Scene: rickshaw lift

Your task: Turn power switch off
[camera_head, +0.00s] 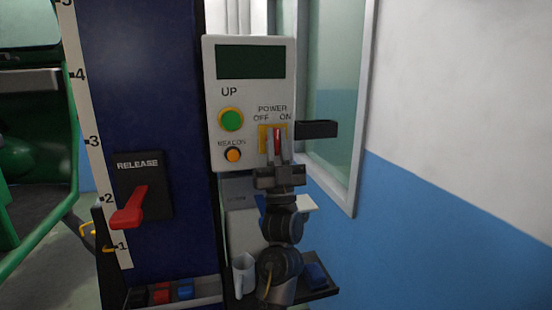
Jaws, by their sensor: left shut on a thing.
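The white control panel (212,75) stands near the top middle, with a dark green screen (250,62). Its power switch (277,135) is a red knob on a yellow plate, under the words POWER, OFF on the left and ON on the right. My left gripper (278,146) comes up from below with its fingers on either side of the red knob, shut on it. The fingers hide the lower part of the knob, and I cannot tell which side it is set to. My right gripper is not in view.
A green UP button (231,119) and an orange button (233,155) sit left of the switch. A black bar (317,130) juts out right of the panel. A red release lever (130,208) is on the blue column.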

